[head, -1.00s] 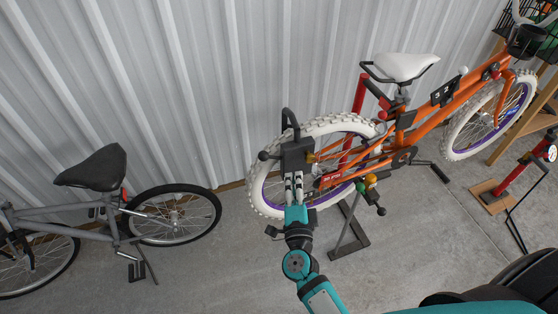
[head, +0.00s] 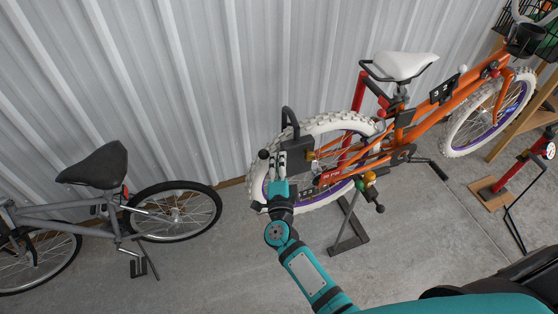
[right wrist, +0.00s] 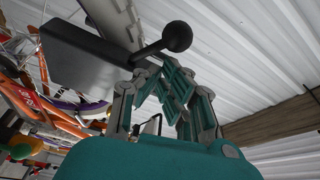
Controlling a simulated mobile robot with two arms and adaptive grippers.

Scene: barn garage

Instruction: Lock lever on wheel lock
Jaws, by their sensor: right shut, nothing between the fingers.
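The wheel lock (head: 299,153) is a dark box with a black U-shaped handle, at the rear wheel of the orange bicycle. It also shows in the right wrist view (right wrist: 80,52). Its lever, a short black rod with a ball knob (head: 263,154), sticks out to the left; in the right wrist view the knob (right wrist: 177,36) is large, above my fingers. My right gripper (head: 281,166) is shut and empty, just below the lever and beside the box. I cannot tell whether it touches the lever. My left gripper is out of view.
The orange bicycle (head: 435,112) with a white saddle stands on a dark stand (head: 352,230) against the corrugated wall. A grey bicycle (head: 70,228) stands at left. A red pump (head: 515,175) is at right. The floor between the bicycles is clear.

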